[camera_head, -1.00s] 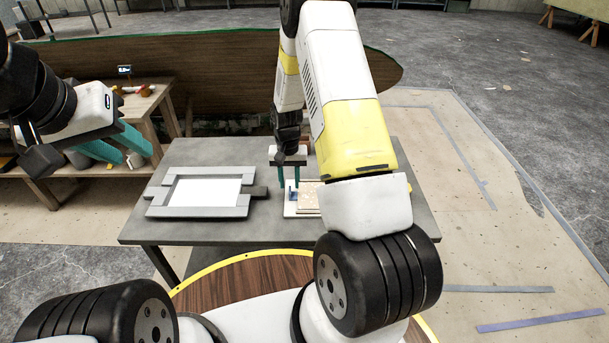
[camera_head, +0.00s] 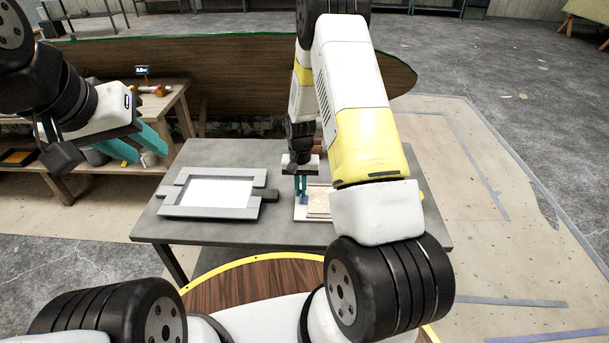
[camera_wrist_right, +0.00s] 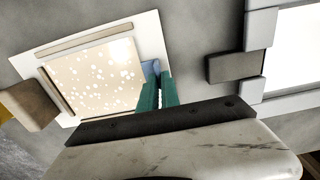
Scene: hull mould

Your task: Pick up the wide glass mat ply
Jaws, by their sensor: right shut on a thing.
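The wide glass mat ply (camera_wrist_right: 98,76) is a pale beige, white-speckled sheet on a white board (camera_wrist_right: 152,28); it also shows in the head view (camera_head: 319,201). A small blue tab (camera_wrist_right: 150,68) sits at the ply's edge. My right gripper (camera_head: 302,199) points down at that edge, its teal fingers (camera_wrist_right: 158,80) close together and shut on the blue tab. The arm hides part of the board in the head view. My left gripper (camera_head: 142,150) is open and empty, raised at the left, away from the table.
A grey frame with a white inside (camera_head: 176,209) lies left on the grey table (camera_head: 240,232). Thin wooden strips (camera_wrist_right: 84,40) border the ply. A brown block (camera_wrist_right: 28,104) stands beside the board. A wooden bench (camera_head: 172,105) and the long hull mould (camera_head: 225,75) are behind.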

